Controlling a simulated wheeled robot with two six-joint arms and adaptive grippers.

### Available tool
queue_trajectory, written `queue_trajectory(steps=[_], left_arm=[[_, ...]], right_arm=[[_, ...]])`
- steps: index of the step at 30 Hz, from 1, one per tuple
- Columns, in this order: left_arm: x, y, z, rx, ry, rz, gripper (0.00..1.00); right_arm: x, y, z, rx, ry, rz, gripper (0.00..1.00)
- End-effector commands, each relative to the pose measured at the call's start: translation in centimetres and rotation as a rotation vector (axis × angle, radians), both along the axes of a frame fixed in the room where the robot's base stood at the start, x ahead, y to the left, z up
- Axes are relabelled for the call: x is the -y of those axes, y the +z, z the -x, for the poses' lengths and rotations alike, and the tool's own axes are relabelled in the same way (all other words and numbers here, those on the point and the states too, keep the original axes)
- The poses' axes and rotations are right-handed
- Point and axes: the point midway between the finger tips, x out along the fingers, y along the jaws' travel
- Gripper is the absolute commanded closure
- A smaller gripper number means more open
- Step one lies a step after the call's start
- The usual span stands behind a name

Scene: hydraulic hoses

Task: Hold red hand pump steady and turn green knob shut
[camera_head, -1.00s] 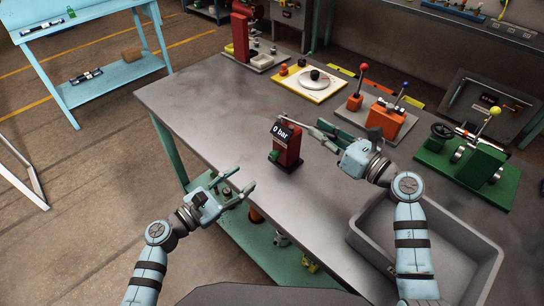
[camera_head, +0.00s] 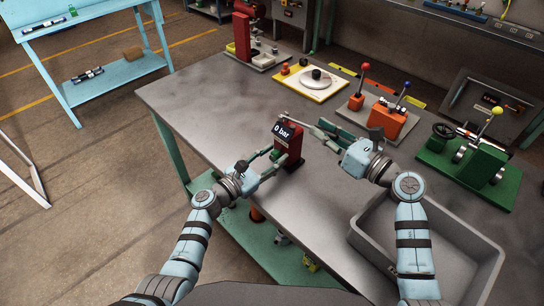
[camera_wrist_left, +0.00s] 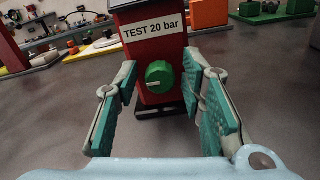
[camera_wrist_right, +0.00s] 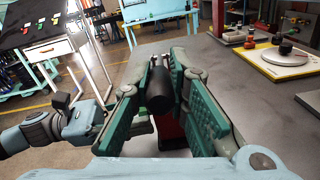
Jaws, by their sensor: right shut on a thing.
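The red hand pump (camera_head: 292,148) stands upright on the grey table, its display reading 0 bar. The left wrist view shows its red body (camera_wrist_left: 150,50), a "TEST 20 bar" label and the green knob (camera_wrist_left: 159,77) low on that face. My left gripper (camera_head: 270,158) is open, with a finger on each side of the knob and gaps visible. In the head view its fingers largely hide the knob. My right gripper (camera_head: 322,131) is shut on the pump's lever, whose black grip (camera_wrist_right: 160,90) lies between the pads in the right wrist view.
A grey tray (camera_head: 370,243) stands at the table's front right. A green vise-like unit (camera_head: 465,165), orange lever valves (camera_head: 385,120) and a yellow plate (camera_head: 335,92) stand farther back. The table (camera_head: 215,125) is bare left of the pump.

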Motion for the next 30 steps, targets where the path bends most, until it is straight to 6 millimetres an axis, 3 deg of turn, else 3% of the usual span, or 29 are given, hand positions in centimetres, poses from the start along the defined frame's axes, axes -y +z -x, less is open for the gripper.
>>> queue_trajectory(steps=[1, 6, 20, 30], left_arm=[[-0.02, -0.01, 0.0, 0.0, 0.0, 0.0, 0.76], [-0.03, 0.0, 0.02, 0.0, 0.0, 0.0, 1.0], [0.03, 0.02, 0.05, 0.036, -0.001, -0.039, 1.0], [0.12, 0.01, 0.12, 0.187, -0.002, -0.211, 1.0]], right_arm=[[0.01, -0.03, 0.0, -0.001, 0.0, 0.001, 1.0], [0.02, -0.03, 0.0, -0.001, 0.0, 0.001, 1.0], [0.02, -0.04, -0.02, -0.001, -0.001, 0.001, 1.0], [0.01, -0.04, -0.01, -0.001, -0.001, 0.001, 1.0]])
